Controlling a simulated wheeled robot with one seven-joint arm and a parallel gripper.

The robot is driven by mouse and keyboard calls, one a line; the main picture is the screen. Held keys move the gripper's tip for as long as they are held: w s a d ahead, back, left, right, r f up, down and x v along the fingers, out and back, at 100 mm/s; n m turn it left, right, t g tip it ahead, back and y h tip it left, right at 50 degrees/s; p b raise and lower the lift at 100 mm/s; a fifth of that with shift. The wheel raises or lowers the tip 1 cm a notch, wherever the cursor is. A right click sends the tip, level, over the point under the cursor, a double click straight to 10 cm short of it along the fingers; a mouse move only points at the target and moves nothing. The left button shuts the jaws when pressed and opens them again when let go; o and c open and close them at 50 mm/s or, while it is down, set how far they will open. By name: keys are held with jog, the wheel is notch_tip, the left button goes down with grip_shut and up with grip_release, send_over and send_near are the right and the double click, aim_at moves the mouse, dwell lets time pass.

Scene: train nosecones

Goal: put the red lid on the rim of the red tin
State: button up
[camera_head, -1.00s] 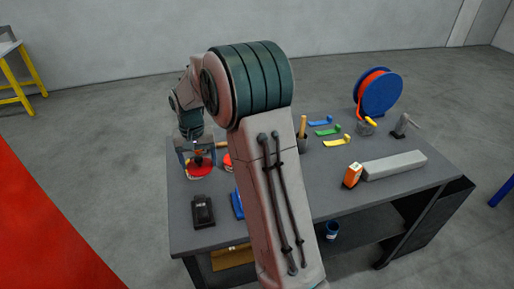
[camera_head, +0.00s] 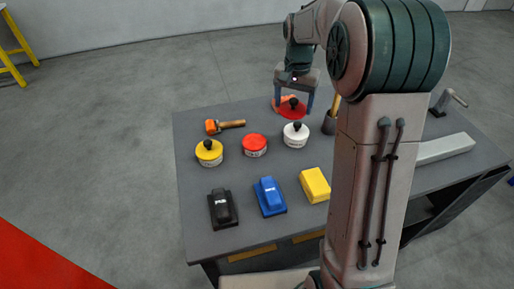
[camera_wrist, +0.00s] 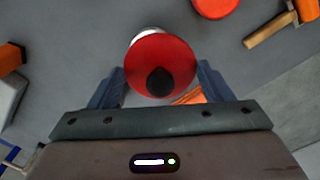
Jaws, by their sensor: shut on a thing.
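My gripper (camera_head: 293,100) is shut on the red lid (camera_head: 291,112), a flat red disc with a black knob. In the wrist view the lid (camera_wrist: 150,58) sits between the two finger pads, its knob toward the camera. The red tin (camera_head: 255,146) stands on the table, to the left of and nearer than the held lid in the head view. Its red top shows partly at the upper edge of the wrist view (camera_wrist: 214,5). The lid is apart from this tin and partly covers the white tin in the wrist view.
A white tin (camera_head: 295,136) and a yellow tin (camera_head: 209,154), both with black knobs, flank the red tin. An orange-headed hammer (camera_head: 226,125) lies behind. Black (camera_head: 222,209), blue (camera_head: 270,196) and yellow (camera_head: 315,184) blocks stand in front. My arm hides the table's right part.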

jog(key=shift+s+d+r+m+b, duration=0.2)
jog(key=shift+s+r+m+b, duration=0.25)
jog(key=shift+b, duration=0.7)
jog(key=shift+s+a+f+m, duration=0.1)
jog(key=shift+a+m, duration=0.15)
jog(key=shift+a, duration=0.05)
jog(key=p, duration=0.1)
send_over(254, 141)
jog(key=f, duration=0.6)
jog(key=shift+s+d+f, duration=0.1)
jog(key=shift+d, duration=0.1)
jog(key=shift+a+f, duration=0.2)
jog(key=shift+f+p, duration=0.3)
jog(key=shift+f, duration=1.65)
jog(key=shift+f, duration=0.15)
jog(key=o, duration=1)
